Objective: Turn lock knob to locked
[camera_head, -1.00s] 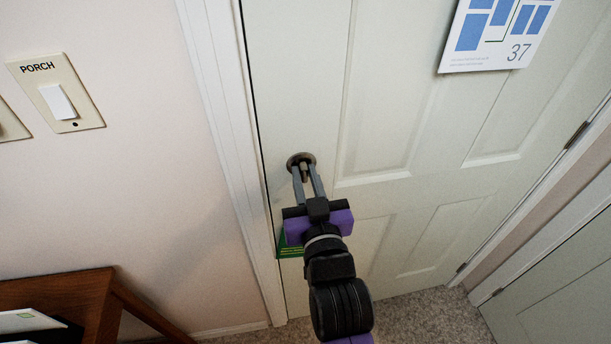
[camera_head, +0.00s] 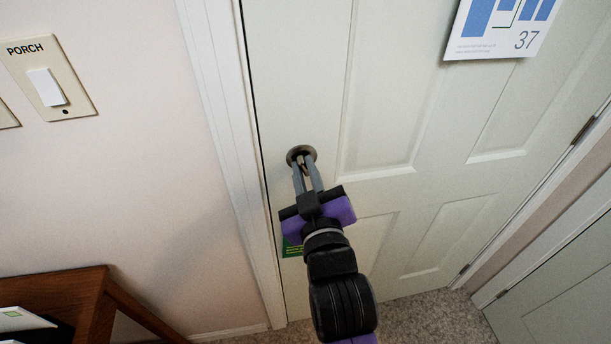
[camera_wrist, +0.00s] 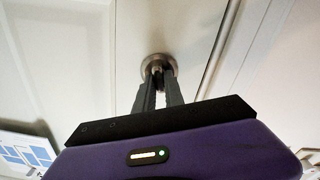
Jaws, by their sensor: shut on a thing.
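The lock knob (camera_head: 301,157) is a small metal turn piece on a round dark plate near the left edge of the pale panelled door (camera_head: 375,130). In the wrist view the round plate (camera_wrist: 158,63) shows just beyond the fingertips. My gripper (camera_head: 303,168) is at the lock from below and in front, its two grey fingers shut on the knob. The fingertips cover most of the knob, so its exact angle is hard to tell.
The door frame (camera_head: 222,130) runs just left of the lock. A porch switch plate (camera_head: 48,78) is on the left wall. A wooden table (camera_head: 75,295) stands at lower left. A green item (camera_head: 291,249) shows partly behind my gripper. A calendar-like sheet (camera_head: 500,38) hangs on the door.

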